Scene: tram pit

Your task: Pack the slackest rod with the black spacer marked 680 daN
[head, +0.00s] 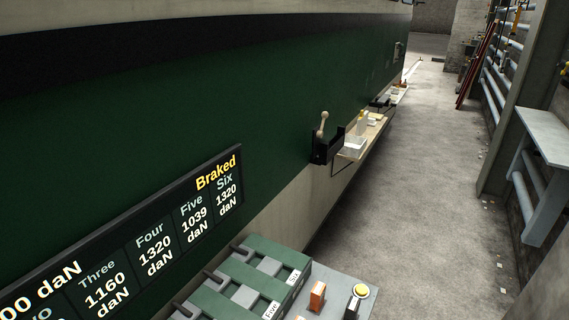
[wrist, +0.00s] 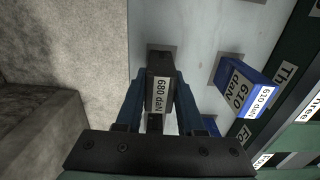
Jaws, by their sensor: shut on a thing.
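In the wrist view my gripper (wrist: 158,82) is shut on the black spacer (wrist: 160,64), whose white label reads 680 daN. It is over the pale grey shelf (wrist: 200,30); I cannot tell whether it still touches the shelf. In the head view the display board (head: 150,240) is headed Braked. It reads Three 1160, Four 1320, Five 1039 and Six 1320 daN; the entries further left are cut off. The green rod housing (head: 262,250) below carries Five and Six labels. Its edge shows in the wrist view (wrist: 275,135) with a Three label. My gripper is outside the head view.
A blue spacer (wrist: 240,88) marked 610 daN stands right of my gripper, with another blue piece (wrist: 210,125) partly hidden.

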